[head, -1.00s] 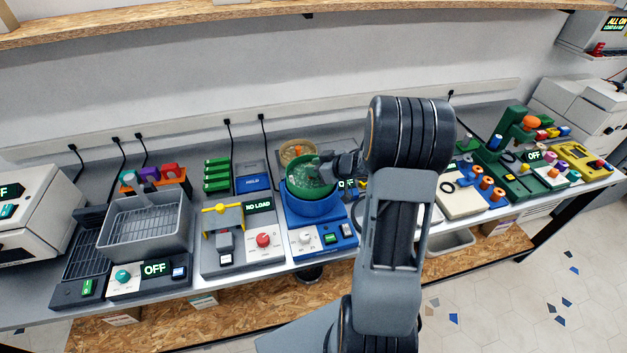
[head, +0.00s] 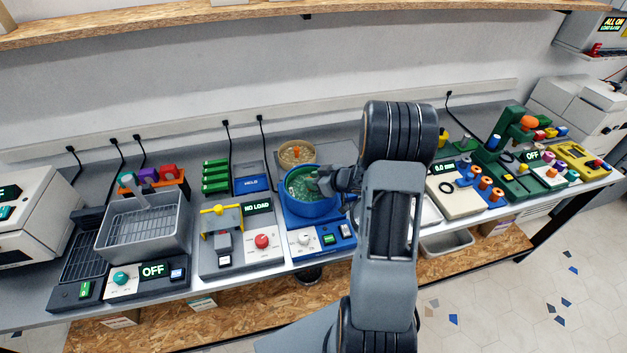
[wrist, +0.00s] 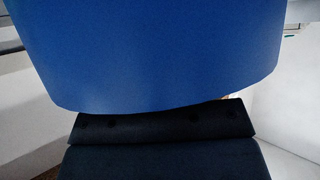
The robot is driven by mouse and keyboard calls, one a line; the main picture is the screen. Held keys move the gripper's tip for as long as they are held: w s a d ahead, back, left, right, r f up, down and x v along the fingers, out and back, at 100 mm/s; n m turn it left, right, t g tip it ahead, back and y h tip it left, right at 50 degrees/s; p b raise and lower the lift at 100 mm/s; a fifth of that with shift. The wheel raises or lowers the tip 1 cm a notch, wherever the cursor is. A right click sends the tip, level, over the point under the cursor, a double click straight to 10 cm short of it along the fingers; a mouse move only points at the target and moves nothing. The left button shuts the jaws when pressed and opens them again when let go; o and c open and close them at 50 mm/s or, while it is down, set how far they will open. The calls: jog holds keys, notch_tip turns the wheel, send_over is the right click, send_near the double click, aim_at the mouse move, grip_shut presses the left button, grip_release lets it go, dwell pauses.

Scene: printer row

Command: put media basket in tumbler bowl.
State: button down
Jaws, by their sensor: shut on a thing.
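The green media basket (head: 297,186) sits low inside the blue tumbler bowl (head: 310,209), with small pale bits in it. In the head view its rim is near or below the bowl's rim. My gripper (head: 325,182) is at the right side of the basket, over the bowl's right rim, and is shut on the basket's edge. The fingertips are small and partly hidden in the head view. In the wrist view the blue bowl's outer wall (wrist: 165,50) fills the upper part, and the basket is hidden behind it.
A round tan container (head: 295,153) stands just behind the bowl. The blue control base (head: 325,240) is in front. A grey station with a yellow-topped stand (head: 222,212) and a grey wire-bottomed tray (head: 145,240) are to the left. A cream block (head: 455,195) with pegs is to the right.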

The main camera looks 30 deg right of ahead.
jog(key=shift+f, duration=0.4)
jog(key=c, duration=0.9)
grip_release()
jog(key=shift+r, duration=0.15)
